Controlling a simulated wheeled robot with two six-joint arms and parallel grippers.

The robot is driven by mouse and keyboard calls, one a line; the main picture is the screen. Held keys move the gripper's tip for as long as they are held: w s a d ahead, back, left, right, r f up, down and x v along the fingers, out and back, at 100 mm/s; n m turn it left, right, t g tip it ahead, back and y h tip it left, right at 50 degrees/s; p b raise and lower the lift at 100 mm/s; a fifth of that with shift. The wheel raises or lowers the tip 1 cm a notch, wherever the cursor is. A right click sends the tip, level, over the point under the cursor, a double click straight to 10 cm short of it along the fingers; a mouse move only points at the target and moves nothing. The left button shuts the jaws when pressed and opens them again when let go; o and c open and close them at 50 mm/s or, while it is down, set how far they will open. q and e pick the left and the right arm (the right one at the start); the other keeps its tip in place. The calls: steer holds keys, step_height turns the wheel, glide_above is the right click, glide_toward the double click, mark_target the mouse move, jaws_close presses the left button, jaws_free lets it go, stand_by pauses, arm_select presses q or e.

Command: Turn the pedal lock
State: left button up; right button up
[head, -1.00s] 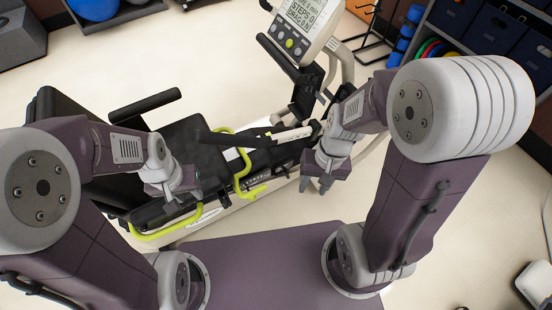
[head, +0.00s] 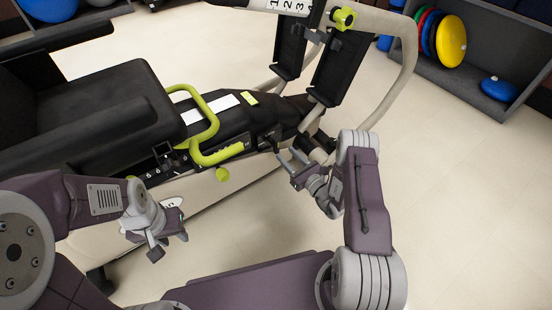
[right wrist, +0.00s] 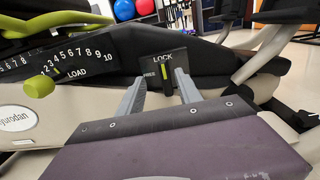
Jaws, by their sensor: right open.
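The pedal lock is a short yellow-green lever (right wrist: 165,72) on a black plate marked LOCK and FREE (right wrist: 158,62) on the stepper's side. In the right wrist view it stands upright between the two grey fingers of my right gripper (right wrist: 160,92). The fingers are open, one on each side, and I see no contact. In the head view my right gripper (head: 289,157) is beside the machine's black body, where the lever is too small to make out. My left gripper (head: 166,246) hangs low in front of the seat, apart from the machine; its jaw opening is unclear.
A yellow-green load knob (right wrist: 38,86) sits left of the lock under a numbered scale. A yellow-green bent handle (head: 208,125) rises beside the black seat (head: 105,95). Black pedals (head: 338,75) stand behind my right gripper. Floor at the right is clear.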

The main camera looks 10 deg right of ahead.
mark_target(278, 148)
steer(key=shift+h, duration=0.3)
steer(key=b+x, duration=0.2)
steer(key=f+b+x, duration=0.1)
steer(key=b+x, duration=0.1)
steer(key=x, duration=0.1)
steer(key=b+x, duration=0.2)
steer(key=shift+w+d+f, duration=0.1)
steer(key=shift+w+f, duration=0.25)
steer(key=shift+w, duration=0.1)
steer(key=shift+w+r, duration=0.1)
steer(key=shift+w, duration=0.15)
steer(key=shift+r, duration=0.1)
jaws_close()
